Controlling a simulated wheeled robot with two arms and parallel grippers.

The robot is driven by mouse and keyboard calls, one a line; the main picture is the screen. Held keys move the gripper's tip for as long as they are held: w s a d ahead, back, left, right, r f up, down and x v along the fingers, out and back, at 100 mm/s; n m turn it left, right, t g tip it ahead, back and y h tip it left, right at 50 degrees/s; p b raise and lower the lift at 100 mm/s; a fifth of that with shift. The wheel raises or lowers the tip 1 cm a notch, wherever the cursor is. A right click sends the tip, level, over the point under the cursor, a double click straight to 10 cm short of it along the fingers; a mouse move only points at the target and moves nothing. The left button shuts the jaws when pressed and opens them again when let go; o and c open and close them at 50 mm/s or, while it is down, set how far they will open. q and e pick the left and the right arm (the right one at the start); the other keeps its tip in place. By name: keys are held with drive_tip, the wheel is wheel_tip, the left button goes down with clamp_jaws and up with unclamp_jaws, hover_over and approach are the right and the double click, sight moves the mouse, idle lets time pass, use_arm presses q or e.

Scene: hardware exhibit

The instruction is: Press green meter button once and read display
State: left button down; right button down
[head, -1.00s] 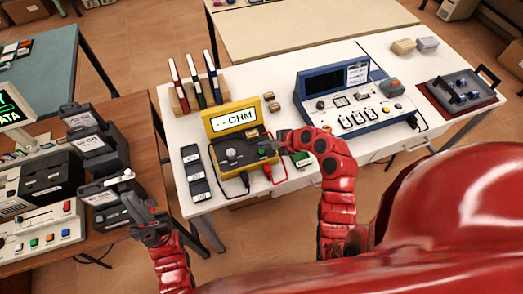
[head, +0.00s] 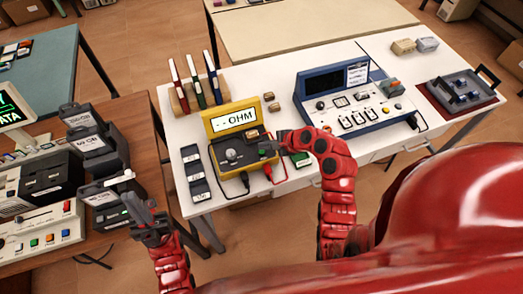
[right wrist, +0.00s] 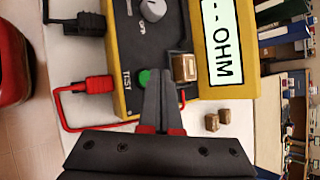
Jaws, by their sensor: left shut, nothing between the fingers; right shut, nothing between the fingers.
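The yellow meter (head: 207,117) stands on the white table with its display (head: 234,120) reading "-- OHM". The same display (right wrist: 220,42) shows sideways in the right wrist view. The green button (right wrist: 144,78), beside the word TEST, sits on the meter's dark panel and looks uncovered. My right gripper (right wrist: 163,74) is shut and empty, its fingertips over the panel close beside the button; contact cannot be told. In the head view my right gripper (head: 279,137) is at the meter's right side. My left gripper (head: 142,212) is shut and empty, low at the left, away from the meter.
A small brass-coloured block (right wrist: 184,68) is right beside the right fingertips.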

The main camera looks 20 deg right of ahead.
sight(265, 154)
drive_tip(key=shift+f, duration=0.1)
idle(0.6)
drive_tip(key=shift+f, duration=0.3)
drive_tip(key=shift+f, duration=0.5)
idle(0.8)
drive_tip(key=shift+r+p, duration=0.95)
drive_tip(key=shift+p, duration=0.05)
wheel_tip(265, 154, up, 5)
drive_tip(key=p, duration=0.4)
drive_tip(key=shift+p, duration=0.3)
